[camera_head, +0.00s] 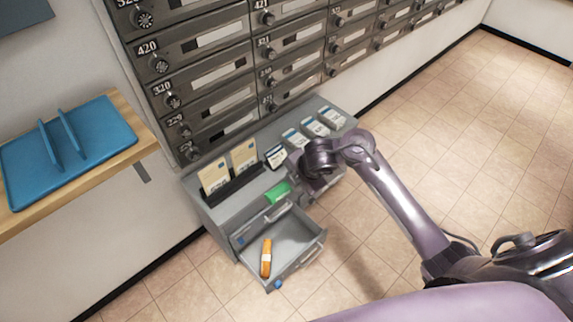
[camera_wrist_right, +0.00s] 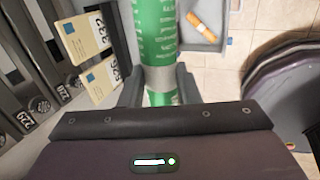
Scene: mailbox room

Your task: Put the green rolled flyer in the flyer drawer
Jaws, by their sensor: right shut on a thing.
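The green rolled flyer (camera_head: 278,194) is in my right gripper (camera_head: 294,182), above the grey cabinet's front edge. In the right wrist view the flyer (camera_wrist_right: 156,40) stands lengthwise between the two fingers (camera_wrist_right: 160,88), which are shut on it; its lower end shows just below them. An open drawer (camera_head: 307,252) sticks out at the front of the cabinet, below and to the right of the flyer. An orange rolled item (camera_head: 266,258) lies in that drawer, and it also shows in the right wrist view (camera_wrist_right: 201,26). My left gripper is not in view.
Envelopes (camera_head: 243,157) stand in a dark rack on the cabinet top, with several small labelled boxes (camera_head: 315,128) to their right. Mailboxes (camera_head: 215,75) rise behind. A blue tray (camera_head: 90,150) sits on a wooden shelf at left. The tiled floor at right is clear.

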